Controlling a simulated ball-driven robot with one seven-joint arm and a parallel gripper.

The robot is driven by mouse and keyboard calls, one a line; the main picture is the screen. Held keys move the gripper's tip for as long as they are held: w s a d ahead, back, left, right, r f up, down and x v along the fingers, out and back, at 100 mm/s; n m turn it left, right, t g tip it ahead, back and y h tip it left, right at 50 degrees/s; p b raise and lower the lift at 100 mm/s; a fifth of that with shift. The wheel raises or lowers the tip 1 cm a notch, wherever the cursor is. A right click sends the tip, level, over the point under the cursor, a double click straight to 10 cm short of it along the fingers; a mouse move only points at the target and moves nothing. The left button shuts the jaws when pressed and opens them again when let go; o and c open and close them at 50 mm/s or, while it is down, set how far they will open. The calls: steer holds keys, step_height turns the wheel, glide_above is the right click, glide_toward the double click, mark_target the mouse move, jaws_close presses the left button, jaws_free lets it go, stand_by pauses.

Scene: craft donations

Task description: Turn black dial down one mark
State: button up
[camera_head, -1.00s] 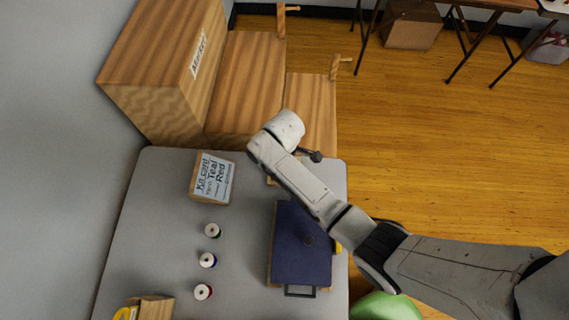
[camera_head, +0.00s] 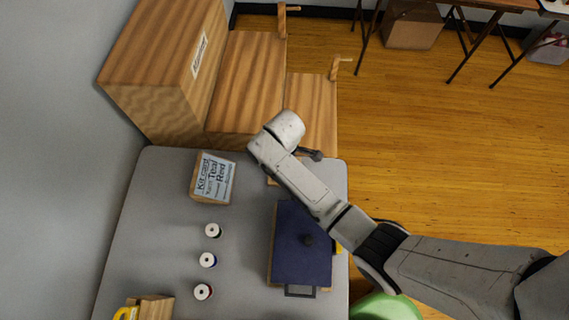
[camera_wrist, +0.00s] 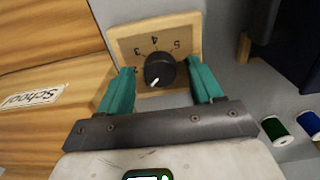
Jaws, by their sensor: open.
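The black dial (camera_wrist: 160,70) sits on a light wooden panel (camera_wrist: 121,36) in the wrist view. It has a white pointer line aimed toward the lower left of the picture. The digits 3, 4 and 5 show upside down around it; other marks lie partly behind my left-hand finger. My gripper (camera_wrist: 161,67) is open, with one teal finger on each side of the dial. I cannot tell whether either finger touches it. In the head view, my wrist hides the dial and the fingers.
A grey table (camera_head: 150,230) holds a label box (camera_head: 212,178), several thread spools and a dark blue box (camera_head: 290,255). Wooden bins (camera_head: 247,85) stand beyond its far edge. In the wrist view, a wooden face labelled "School" (camera_wrist: 32,97) lies close on the left.

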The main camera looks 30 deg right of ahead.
steer(key=shift+r, duration=0.1)
step_height(320, 180, up, 11)
steer(key=shift+f+b, duration=0.2)
steer(key=shift+b, duration=0.25)
stand_by(0.5)
